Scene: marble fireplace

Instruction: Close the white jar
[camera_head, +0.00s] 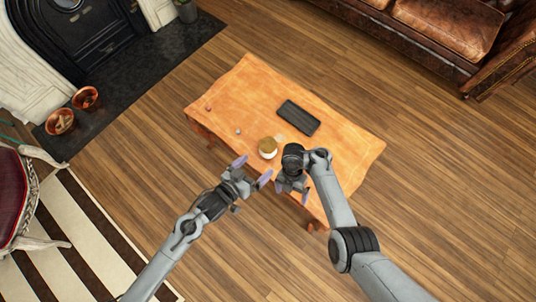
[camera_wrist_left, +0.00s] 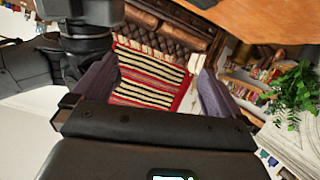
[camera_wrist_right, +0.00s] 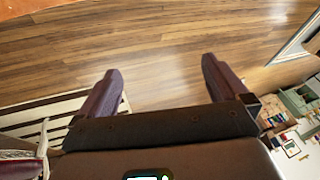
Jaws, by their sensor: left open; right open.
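The white jar (camera_head: 266,155) stands on the wooden table near its front edge. A round tan-brown top (camera_head: 268,144) shows over its white body; whether this is a seated lid is too small to tell. My left gripper (camera_head: 252,170) is open and empty, just in front and left of the jar. My right gripper (camera_head: 292,192) is open and empty, at the table's front edge to the right of the jar and pointing away from it. Neither wrist view shows the jar. The fingers also show apart in the left wrist view (camera_wrist_left: 150,88) and the right wrist view (camera_wrist_right: 160,80).
A dark flat rectangular object (camera_head: 298,117) lies on the table (camera_head: 340,145) behind the jar. Two tiny objects lie at the left, one greyish (camera_head: 238,131) and one reddish (camera_head: 208,108). The table's right end is clear. A leather sofa (camera_head: 440,35) stands far off.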

